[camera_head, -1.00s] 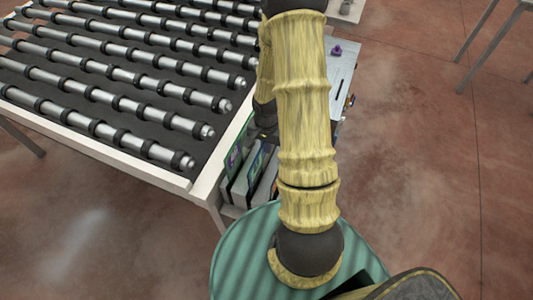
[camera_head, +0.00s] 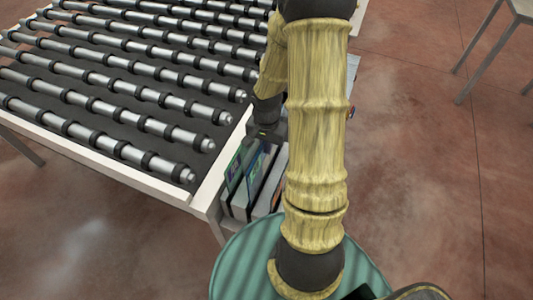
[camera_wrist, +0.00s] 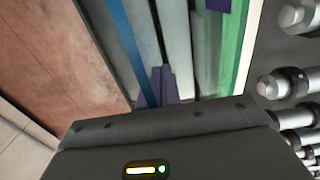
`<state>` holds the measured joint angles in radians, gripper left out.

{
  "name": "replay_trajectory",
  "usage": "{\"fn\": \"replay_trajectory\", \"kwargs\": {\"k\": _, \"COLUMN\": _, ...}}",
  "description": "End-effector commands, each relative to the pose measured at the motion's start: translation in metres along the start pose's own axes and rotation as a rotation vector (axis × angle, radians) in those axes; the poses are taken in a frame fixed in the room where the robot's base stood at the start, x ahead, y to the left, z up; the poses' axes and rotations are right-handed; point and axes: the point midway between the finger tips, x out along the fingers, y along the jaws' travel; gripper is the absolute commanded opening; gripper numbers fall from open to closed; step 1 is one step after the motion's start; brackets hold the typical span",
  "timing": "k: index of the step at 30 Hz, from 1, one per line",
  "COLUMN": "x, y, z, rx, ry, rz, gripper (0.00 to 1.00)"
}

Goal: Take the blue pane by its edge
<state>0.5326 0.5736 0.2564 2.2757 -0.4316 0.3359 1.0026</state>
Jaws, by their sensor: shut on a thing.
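The blue pane shows in the wrist view as a narrow blue edge (camera_wrist: 130,48), running down to the dark body of my gripper. My gripper (camera_head: 266,134) is low over a rack of upright panes beside the roller table. Grey panes (camera_wrist: 178,40) and a green pane (camera_wrist: 231,45) stand beside the blue one. In the head view, my arm covers part of the rack (camera_head: 228,208).
The roller table (camera_head: 208,188), with rows of metal rollers (camera_head: 150,160), stands close on the left of the rack. Another table (camera_head: 521,10) is at the top right. The reddish floor (camera_head: 420,150) to the right is clear.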

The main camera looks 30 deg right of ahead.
Motion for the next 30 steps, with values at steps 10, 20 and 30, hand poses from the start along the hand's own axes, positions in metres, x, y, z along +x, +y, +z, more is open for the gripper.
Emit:
{"fn": "replay_trajectory", "kwargs": {"k": 10, "x": -0.036, "y": 0.000, "z": -0.001, "rx": 0.000, "ry": 0.002, "rz": -0.002, "gripper": 0.00}}
{"fn": "replay_trajectory", "kwargs": {"k": 20, "x": -0.036, "y": 0.000, "z": 0.000, "rx": 0.000, "ry": 0.001, "rz": -0.001, "gripper": 0.00}}
{"fn": "replay_trajectory", "kwargs": {"k": 30, "x": -0.036, "y": 0.000, "z": 0.000, "rx": 0.000, "ry": 0.001, "rz": -0.001, "gripper": 0.00}}
